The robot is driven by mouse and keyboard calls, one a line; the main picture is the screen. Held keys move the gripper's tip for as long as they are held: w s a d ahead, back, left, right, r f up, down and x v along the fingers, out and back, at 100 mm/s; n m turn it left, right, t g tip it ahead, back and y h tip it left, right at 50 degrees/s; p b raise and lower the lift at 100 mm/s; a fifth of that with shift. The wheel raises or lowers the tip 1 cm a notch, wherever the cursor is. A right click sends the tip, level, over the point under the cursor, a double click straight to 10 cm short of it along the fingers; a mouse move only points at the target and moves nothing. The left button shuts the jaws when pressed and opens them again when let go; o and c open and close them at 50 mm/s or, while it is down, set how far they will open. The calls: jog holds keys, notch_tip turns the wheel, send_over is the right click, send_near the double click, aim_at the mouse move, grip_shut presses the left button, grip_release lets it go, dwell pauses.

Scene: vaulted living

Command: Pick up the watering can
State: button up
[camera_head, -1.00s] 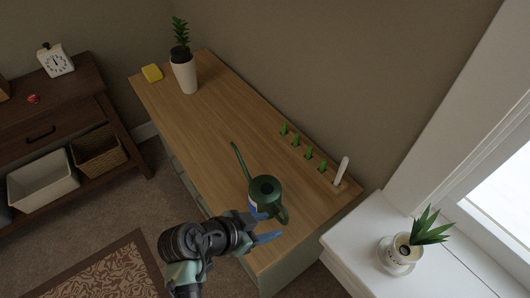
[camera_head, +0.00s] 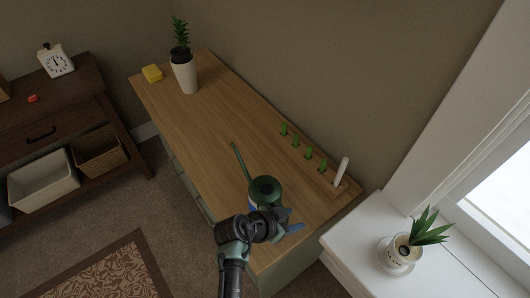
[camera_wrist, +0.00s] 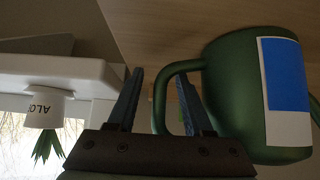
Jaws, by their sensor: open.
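The green watering can (camera_head: 264,188) stands on the wooden cabinet top near its front right end, its thin spout pointing to the back left. My gripper (camera_head: 292,229) is at the can's near side and partly hides its body and handle. In the wrist view the can (camera_wrist: 232,95) shows a blue and white label, and its looped handle reaches between the two fingers. My gripper (camera_wrist: 160,100) is open, with one finger on each side of the handle. Whether a finger touches the handle I cannot tell.
The wooden cabinet top (camera_head: 215,120) is mostly clear. A white potted plant (camera_head: 185,76) and yellow block (camera_head: 152,73) stand at its far end. A rack with green pegs and a white stick (camera_head: 341,172) lies along the wall. An aloe pot (camera_head: 398,256) stands on the white sill.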

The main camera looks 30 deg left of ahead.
grip_shut()
dwell(0.3)
dwell(1.1)
jog(key=shift+w+r, duration=0.1)
jog(key=shift+w, duration=0.05)
